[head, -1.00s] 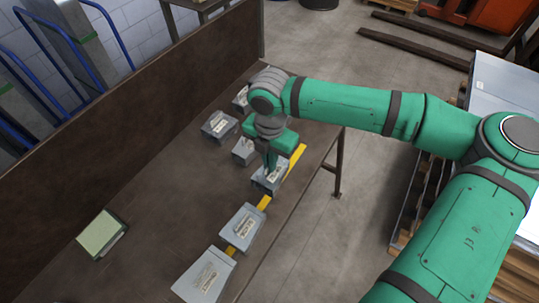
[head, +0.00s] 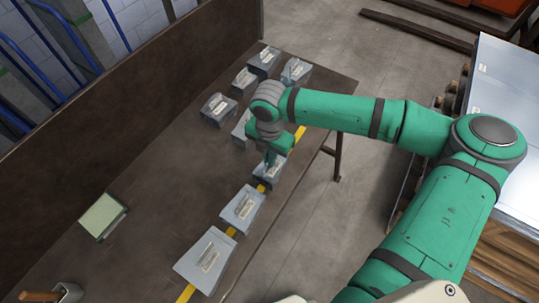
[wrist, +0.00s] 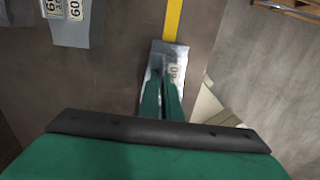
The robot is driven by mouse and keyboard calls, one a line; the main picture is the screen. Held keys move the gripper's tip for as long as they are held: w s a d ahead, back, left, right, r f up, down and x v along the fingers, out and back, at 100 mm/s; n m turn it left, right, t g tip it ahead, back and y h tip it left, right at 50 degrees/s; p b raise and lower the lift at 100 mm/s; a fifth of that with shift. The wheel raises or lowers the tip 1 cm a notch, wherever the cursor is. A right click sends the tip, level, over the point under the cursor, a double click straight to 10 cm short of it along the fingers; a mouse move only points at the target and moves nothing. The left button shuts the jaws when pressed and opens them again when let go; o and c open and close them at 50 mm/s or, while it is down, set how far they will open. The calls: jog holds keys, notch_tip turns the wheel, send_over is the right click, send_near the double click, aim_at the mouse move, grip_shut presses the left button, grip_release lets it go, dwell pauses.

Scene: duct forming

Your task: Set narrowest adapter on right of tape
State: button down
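Several grey metal adapters with pale labels lie on the brown table. A yellow tape strip (head: 300,133) runs along the table near its front edge, and it also shows in the wrist view (wrist: 174,18). My gripper (head: 270,158) points down at one adapter (head: 270,174) lying over the tape. In the wrist view, my gripper's fingers (wrist: 161,82) are close together over that adapter (wrist: 171,55), partly covering its label; whether they clamp it cannot be told. Two more adapters, a medium one (head: 243,210) and a larger one (head: 206,260), lie along the tape nearer the camera.
Other adapters (head: 218,109) (head: 243,80) (head: 264,61) (head: 296,71) cluster at the far end. A green-topped block (head: 102,216) lies at left. A brown back wall (head: 130,105) bounds the table. The table's middle left is clear.

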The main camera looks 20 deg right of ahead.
dwell(0.4)
jog(key=c, duration=1.9)
grip_release()
jog(key=shift+w+r, duration=0.1)
jog(key=shift+r, duration=0.15)
notch_tip(320, 180, up, 10)
jog(key=shift+r, duration=0.2)
